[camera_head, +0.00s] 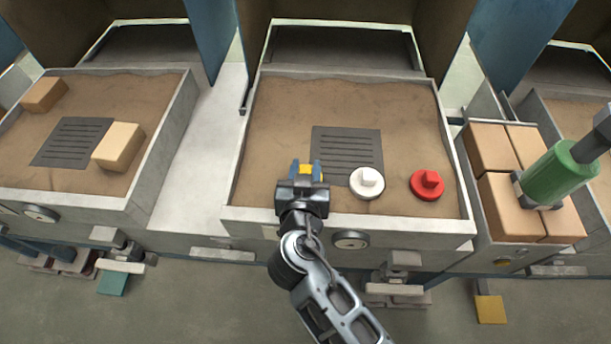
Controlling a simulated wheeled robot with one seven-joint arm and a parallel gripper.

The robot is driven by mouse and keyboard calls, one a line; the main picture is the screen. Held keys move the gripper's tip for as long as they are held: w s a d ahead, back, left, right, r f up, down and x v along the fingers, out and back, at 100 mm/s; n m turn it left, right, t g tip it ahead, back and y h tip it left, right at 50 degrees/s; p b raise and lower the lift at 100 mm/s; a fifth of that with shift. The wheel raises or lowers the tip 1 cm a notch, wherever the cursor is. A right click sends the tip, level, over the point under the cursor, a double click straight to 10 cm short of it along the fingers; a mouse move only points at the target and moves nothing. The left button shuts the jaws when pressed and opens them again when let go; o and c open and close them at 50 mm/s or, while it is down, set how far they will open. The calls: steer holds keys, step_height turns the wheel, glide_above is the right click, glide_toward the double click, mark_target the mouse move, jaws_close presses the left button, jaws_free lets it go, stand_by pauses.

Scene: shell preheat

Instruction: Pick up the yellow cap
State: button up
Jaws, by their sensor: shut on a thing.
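The yellow cap (305,170) shows as a small yellow patch between the blue fingertips of my gripper (305,172), over the left front part of the middle sand tray (237,185). My gripper is shut on the cap. Most of the cap is hidden by the gripper body, and I cannot tell whether it touches the sand. A white cap (367,183) sits just right of my gripper, by the front edge of a dark slotted plate (347,142). A red cap (427,185) lies on the sand further right.
A left sand tray (180,110) holds two tan blocks (118,146) (44,94) and another slotted plate (73,142). At the right are tan boxes (510,210) and a green cylinder (558,174). Open sand lies behind my gripper. Blue upright panels (212,35) stand between the bays.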

steer(key=shift+c, duration=0.6)
